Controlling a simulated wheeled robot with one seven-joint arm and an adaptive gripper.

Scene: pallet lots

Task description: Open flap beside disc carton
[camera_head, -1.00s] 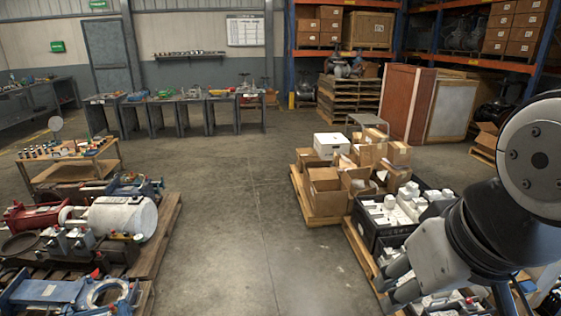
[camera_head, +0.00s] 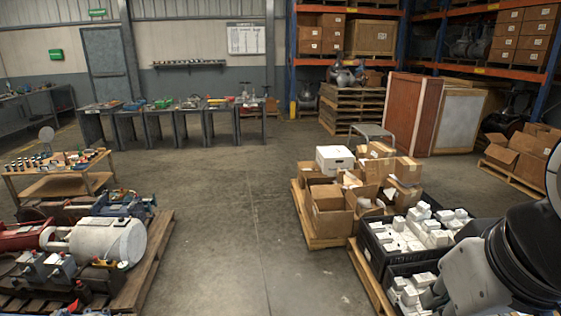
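Several brown cartons stand on a pallet at centre right, some with raised flaps. An open brown carton (camera_head: 331,212) stands at the pallet's front, and a white box (camera_head: 335,159) stands behind it. A taped brown carton (camera_head: 408,170) sits at the right of the stack. I cannot tell which one is the disc carton or which flap lies beside it.
Black crates (camera_head: 372,262) of white parts stand on a pallet in front of the cartons. A pallet of machine parts (camera_head: 152,262) is at the left. The concrete floor (camera_head: 235,220) between is clear. A step stool (camera_head: 372,131) stands behind the cartons.

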